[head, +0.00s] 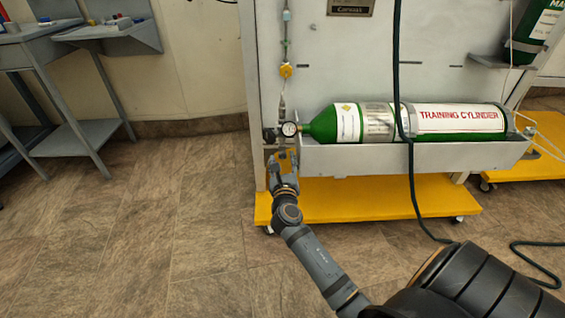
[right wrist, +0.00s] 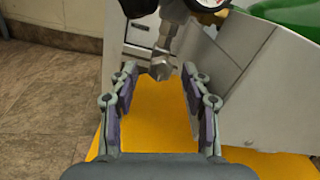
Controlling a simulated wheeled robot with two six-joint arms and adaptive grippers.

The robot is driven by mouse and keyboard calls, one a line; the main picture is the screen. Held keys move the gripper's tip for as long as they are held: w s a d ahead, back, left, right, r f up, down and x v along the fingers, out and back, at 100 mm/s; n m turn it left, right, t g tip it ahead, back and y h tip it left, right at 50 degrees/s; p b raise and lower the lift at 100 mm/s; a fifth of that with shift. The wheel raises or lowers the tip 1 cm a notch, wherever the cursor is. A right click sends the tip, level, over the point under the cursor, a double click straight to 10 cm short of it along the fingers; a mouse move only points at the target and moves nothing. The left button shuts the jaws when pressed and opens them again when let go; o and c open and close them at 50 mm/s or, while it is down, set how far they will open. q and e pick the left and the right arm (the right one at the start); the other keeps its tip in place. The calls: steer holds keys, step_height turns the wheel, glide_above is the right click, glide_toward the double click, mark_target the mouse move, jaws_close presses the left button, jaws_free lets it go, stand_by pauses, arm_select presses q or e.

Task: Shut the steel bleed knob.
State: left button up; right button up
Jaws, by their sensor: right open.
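The steel bleed knob (right wrist: 162,67) shows in the right wrist view as a small faceted metal piece under a metal stem. It sits between the fingertips of my right gripper (right wrist: 159,82), near their far ends, with a gap on both sides. My right gripper is open and empty. In the head view my right gripper (head: 284,158) is just below the pressure gauge (head: 289,129), at the left end of the green training cylinder (head: 452,119). The knob cannot be made out there. My left gripper is not in view.
A black knob (right wrist: 137,8) and the gauge (right wrist: 207,3) are close above the steel knob. The grey cradle wall (right wrist: 258,80) stands to the right of the fingers. The yellow cart base (head: 350,200) is below. Open floor (head: 150,220) lies to the left.

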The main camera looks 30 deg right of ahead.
steer(key=shift+w+d, duration=0.4)
steer(key=shift+w, duration=0.15)
jaws_close()
